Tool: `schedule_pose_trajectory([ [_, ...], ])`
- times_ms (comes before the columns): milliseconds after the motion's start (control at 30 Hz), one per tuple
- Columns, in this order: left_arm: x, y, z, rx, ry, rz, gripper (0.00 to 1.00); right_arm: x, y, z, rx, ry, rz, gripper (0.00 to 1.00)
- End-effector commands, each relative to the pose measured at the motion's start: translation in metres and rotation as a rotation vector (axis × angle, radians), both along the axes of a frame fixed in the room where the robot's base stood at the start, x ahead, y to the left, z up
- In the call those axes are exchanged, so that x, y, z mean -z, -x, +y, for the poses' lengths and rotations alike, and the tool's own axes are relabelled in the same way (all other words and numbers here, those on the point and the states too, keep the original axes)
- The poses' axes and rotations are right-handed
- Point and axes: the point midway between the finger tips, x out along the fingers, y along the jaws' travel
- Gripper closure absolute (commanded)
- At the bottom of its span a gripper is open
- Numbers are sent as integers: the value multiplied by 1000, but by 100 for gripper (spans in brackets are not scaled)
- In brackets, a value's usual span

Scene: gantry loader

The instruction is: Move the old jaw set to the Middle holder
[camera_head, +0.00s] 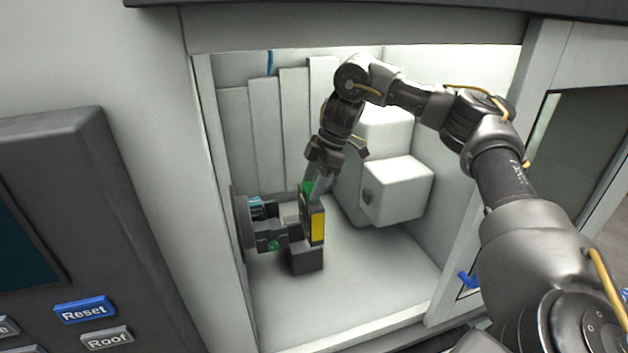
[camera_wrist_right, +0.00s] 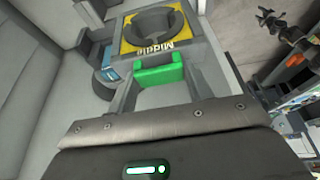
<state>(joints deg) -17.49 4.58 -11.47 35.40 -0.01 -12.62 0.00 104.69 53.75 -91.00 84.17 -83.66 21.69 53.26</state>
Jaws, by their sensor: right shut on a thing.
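My right gripper (camera_head: 313,188) reaches down into the machine bay and is shut on a green handle (camera_wrist_right: 160,72), which shows between its fingers in the right wrist view. The handle appears joined to a dark jaw set with a yellow face (camera_head: 317,225), upright in the head view. In the right wrist view the yellow face (camera_wrist_right: 129,43) bears the word "Middle" and surrounds a dark round ring. The jaw set is close to the grey chuck assembly (camera_head: 268,228) at the bay's left wall; I cannot tell whether they touch. My left gripper is not in view.
A dark block (camera_head: 306,258) is below the jaw set. White box housings (camera_head: 396,190) stand to the right, close to my arm. The bay floor (camera_head: 350,290) is clear in front. A door frame (camera_head: 490,190) edges the opening. A button panel (camera_head: 85,312) is at left.

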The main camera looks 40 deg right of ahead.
Motion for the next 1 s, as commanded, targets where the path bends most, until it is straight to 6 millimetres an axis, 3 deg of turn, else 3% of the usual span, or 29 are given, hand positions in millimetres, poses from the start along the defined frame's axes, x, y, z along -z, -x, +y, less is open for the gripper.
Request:
schedule_pose_trajectory([
  [333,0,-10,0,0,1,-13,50,-5,-8,15,-26,-1,-3,100],
  [1000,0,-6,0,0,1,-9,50,-46,-7,14,-24,-1,-2,100],
])
